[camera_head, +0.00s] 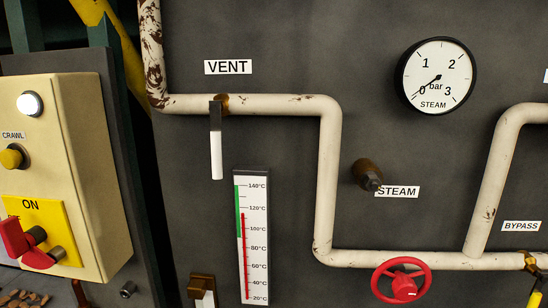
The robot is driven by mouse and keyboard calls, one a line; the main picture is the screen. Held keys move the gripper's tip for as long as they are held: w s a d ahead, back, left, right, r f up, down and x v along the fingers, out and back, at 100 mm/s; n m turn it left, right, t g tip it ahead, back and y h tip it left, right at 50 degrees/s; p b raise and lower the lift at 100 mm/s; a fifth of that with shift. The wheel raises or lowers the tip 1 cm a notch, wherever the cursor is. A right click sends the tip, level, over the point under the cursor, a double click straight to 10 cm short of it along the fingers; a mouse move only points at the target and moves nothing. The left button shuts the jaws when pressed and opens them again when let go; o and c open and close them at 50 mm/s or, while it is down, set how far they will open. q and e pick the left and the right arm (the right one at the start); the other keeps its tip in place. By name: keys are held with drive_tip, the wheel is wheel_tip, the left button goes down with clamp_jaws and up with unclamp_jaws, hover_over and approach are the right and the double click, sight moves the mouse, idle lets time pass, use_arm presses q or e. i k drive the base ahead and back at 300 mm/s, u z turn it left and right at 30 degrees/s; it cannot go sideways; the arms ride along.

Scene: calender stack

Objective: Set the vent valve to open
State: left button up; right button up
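The vent valve (216,140) sits on the pale, rust-spotted pipe below the VENT label (228,67). Its lever has a dark upper part and a white grip (216,157). The lever hangs straight down, across the horizontal run of pipe (280,104). Nothing touches it. Neither my left nor my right gripper is in view.
A thermometer (252,240) stands right of the lever. A pressure gauge (436,76), a brown stub (367,174) and a red handwheel (402,281) are further right. A beige control box (85,170) with a red switch handle juts out at left. Space before the lever looks clear.

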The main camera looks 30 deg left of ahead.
sight(215, 108)
drive_tip(key=z, duration=0.05)
drive_tip(key=k, duration=0.8)
drive_tip(key=u, duration=0.95)
drive_tip(key=i, duration=0.4)
drive_tip(key=u, duration=0.05)
